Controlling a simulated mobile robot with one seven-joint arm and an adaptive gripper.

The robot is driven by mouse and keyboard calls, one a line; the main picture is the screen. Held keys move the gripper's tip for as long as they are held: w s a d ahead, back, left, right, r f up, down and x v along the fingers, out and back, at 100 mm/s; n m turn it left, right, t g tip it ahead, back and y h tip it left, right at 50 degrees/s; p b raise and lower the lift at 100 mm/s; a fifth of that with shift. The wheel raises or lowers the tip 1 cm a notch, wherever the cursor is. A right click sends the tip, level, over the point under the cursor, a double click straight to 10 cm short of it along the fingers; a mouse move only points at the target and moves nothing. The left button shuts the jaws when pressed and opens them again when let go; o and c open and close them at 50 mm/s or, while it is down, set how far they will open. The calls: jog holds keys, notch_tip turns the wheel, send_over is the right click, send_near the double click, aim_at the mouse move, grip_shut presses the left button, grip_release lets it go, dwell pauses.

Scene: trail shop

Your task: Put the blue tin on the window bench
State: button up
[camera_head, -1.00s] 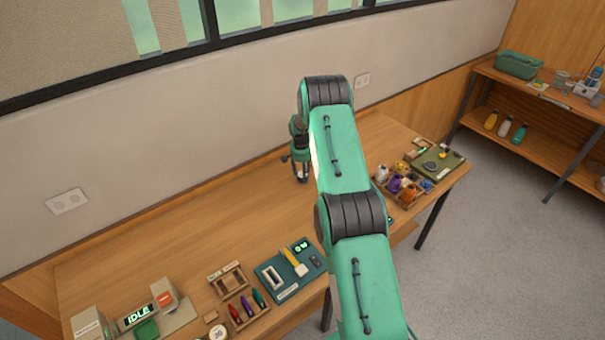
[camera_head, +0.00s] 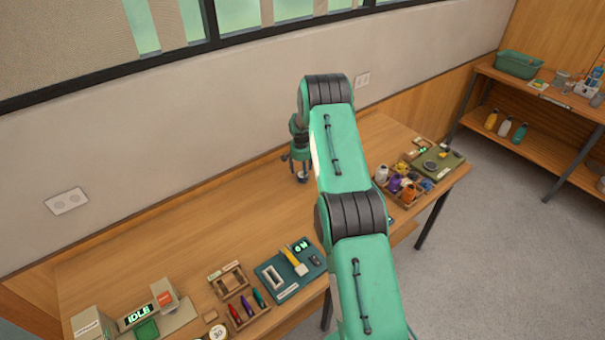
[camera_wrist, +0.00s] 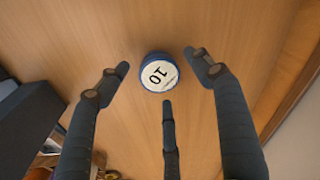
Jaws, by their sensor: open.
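The blue tin (camera_wrist: 158,73) has a white top marked 10 and stands upright on the wooden bench (camera_head: 180,225) below the window. My gripper (camera_wrist: 160,72) is open above it, its three dark fingers spread around the tin, with visible gaps between them and it. In the head view my gripper (camera_head: 301,165) points down near the wall, and the tin (camera_head: 303,178) shows as a small pale and blue patch beneath the fingers, partly hidden by them.
A teal tray (camera_head: 277,292) and a pen box (camera_head: 262,310) lie at the bench front. A box of coloured spools (camera_head: 384,190) stands right of my arm. A dark block (camera_wrist: 30,115) is left in the wrist view. Bare wood surrounds the tin.

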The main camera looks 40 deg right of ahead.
aim_at(301, 177)
notch_tip(301, 177, up, 12)
jog(key=a, duration=0.1)
jog(key=shift+s+f+b, duration=0.25)
jog(key=shift+s+b, duration=0.1)
jog(key=shift+s, duration=0.1)
jog(key=shift+a, duration=0.1)
dwell(0.3)
jog(key=shift+r, duration=0.1)
